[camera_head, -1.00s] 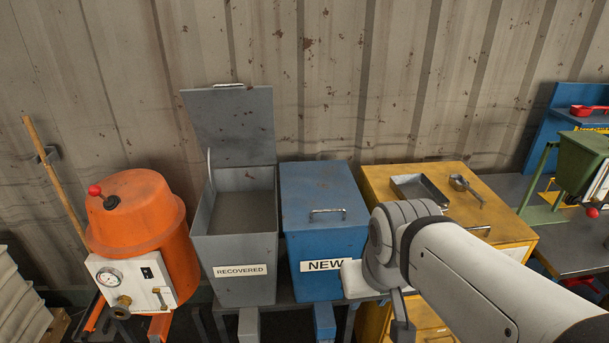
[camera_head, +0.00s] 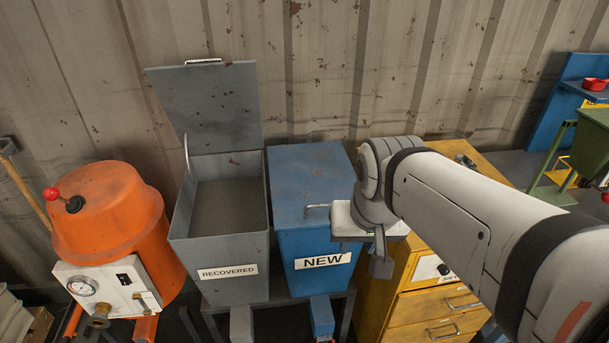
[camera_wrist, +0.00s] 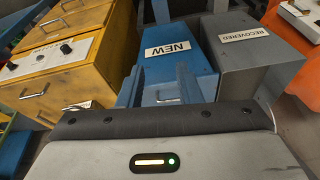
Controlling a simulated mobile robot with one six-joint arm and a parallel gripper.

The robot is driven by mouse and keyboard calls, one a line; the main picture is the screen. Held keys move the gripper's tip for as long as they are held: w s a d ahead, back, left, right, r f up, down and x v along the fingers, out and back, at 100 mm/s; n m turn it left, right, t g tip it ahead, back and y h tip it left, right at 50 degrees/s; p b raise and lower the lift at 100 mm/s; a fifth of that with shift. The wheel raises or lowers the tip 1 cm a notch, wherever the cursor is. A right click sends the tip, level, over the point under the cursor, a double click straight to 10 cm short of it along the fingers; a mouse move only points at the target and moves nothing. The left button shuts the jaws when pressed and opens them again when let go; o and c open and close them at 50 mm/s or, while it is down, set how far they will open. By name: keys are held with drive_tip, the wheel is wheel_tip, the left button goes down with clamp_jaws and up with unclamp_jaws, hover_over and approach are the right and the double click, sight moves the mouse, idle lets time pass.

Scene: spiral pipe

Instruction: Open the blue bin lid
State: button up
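The blue bin (camera_head: 309,190), labelled NEW, stands in the middle of the head view with its lid shut. In the wrist view the blue bin (camera_wrist: 190,66) is ahead, and a piece of the handle (camera_wrist: 166,97) shows between my fingers. My gripper (camera_wrist: 159,88) is open, with its two fingers apart and nothing held. In the head view my gripper (camera_head: 381,262) hangs beside the bin's right front; whether it touches the bin cannot be told.
A grey RECOVERED bin (camera_head: 225,240) with its lid raised stands directly left of the blue bin. An orange tank (camera_head: 110,215) is farther left. A yellow drawer cabinet (camera_head: 415,310) stands close on the right, partly behind my arm. A corrugated wall (camera_head: 330,70) is behind.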

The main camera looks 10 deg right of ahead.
drive_tip(key=w+f+m+b, duration=0.2)
drive_tip(key=w+m+b, duration=0.65)
drive_tip(key=w, duration=0.35)
drive_tip(key=m+g+b, duration=0.1)
drive_tip(key=m+b, duration=0.7)
hover_over(319, 218)
wheel_tip(319, 218, down, 9)
drive_tip(key=shift+f, duration=0.1)
clamp_jaws()
